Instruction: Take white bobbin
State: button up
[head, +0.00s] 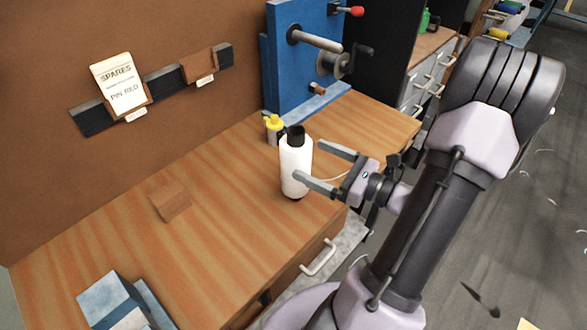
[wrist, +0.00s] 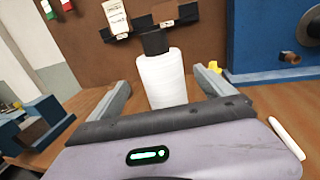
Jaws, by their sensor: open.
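The white bobbin (head: 296,165) stands upright on the wooden bench, with a black top and a black base. My gripper (head: 310,167) is open beside it, its two fingers reaching in from the right at the bobbin's height. In the head view the near finger overlaps the bobbin's edge. In the wrist view the bobbin (wrist: 161,78) stands upright ahead, between the two open fingers (wrist: 160,92), and its lower part is hidden behind the gripper body. I cannot tell whether a finger touches it.
A blue block-like fixture (head: 108,298) is at the front left. The bench between them is clear.

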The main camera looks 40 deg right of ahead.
jog(key=b+x, duration=0.1)
jog(key=x, duration=0.5)
jog(key=shift+w+d+f, duration=0.1)
jog(key=shift+f, duration=0.05)
grip_shut()
